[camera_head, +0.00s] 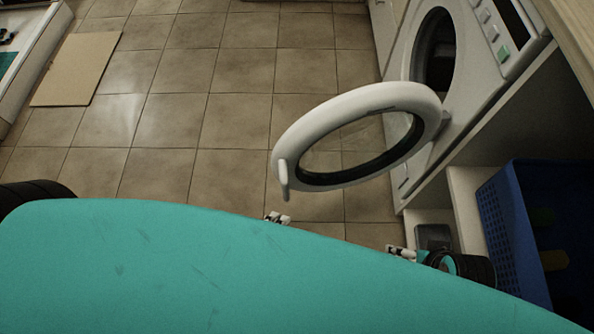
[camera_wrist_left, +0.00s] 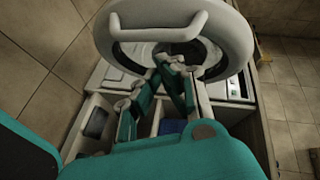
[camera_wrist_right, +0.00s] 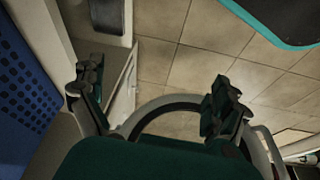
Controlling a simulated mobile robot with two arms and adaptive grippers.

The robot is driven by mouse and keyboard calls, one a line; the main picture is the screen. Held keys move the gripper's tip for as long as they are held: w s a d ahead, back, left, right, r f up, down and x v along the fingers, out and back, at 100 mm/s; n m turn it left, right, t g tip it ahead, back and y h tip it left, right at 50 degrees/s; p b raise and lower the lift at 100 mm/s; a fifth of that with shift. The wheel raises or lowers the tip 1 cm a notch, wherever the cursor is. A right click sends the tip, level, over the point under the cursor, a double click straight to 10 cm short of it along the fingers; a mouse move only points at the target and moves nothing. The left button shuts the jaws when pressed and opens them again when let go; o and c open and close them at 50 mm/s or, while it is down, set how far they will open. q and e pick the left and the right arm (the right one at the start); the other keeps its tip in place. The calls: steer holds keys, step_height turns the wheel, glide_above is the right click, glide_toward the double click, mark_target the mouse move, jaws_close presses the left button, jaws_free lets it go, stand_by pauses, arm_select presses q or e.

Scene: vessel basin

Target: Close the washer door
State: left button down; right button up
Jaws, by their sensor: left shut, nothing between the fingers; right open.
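The white ring-shaped washer door (camera_head: 420,97) stands wide open, swung out from the white washer (camera_head: 478,75) at the upper right. Its handle (camera_head: 284,178) is on the edge away from the washer. In the left wrist view, the door (camera_wrist_left: 232,40) and handle (camera_wrist_left: 157,24) are at the top. My left gripper (camera_head: 277,217) is below the handle, apart from it; its fingers (camera_wrist_left: 168,62) are shut and empty. My right gripper (camera_head: 402,252) is below the door's right part; its fingers (camera_wrist_right: 155,87) are open and empty, with the door ring (camera_wrist_right: 165,103) seen beyond them.
A blue perforated basket (camera_head: 508,225) sits on the shelf below the worktop at right. A dark container (camera_head: 434,236) is near my right gripper. A flat tan board (camera_head: 76,69) lies at upper left. The tiled floor (camera_head: 205,100) left of the door is clear.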

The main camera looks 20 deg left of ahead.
arm_select(q)
step_height(320, 180, up, 6)
steer(key=s+d+m+t+h, duration=0.1)
steer(key=s+m+t, duration=0.1)
steer(key=m, duration=0.1)
steer(key=b, duration=0.2)
glide_toward(307, 152)
steer(key=w+d, duration=0.2)
steer(key=d, duration=0.1)
steer(key=w, duration=0.1)
steer(key=w+a, duration=0.1)
steer(key=w, duration=0.1)
steer(key=shift+a+f, duration=0.25)
steer(key=shift+a, duration=0.1)
arm_select(e)
steer(key=shift+w+a+r+t, duration=0.1)
steer(key=shift+w+r+t, duration=0.1)
steer(key=shift+r+t, duration=0.4)
arm_select(q)
steer(key=shift+w+a, duration=0.1)
steer(key=shift+a, duration=0.05)
arm_select(e)
steer(key=shift+s+r, duration=0.15)
steer(key=shift+r, duration=0.05)
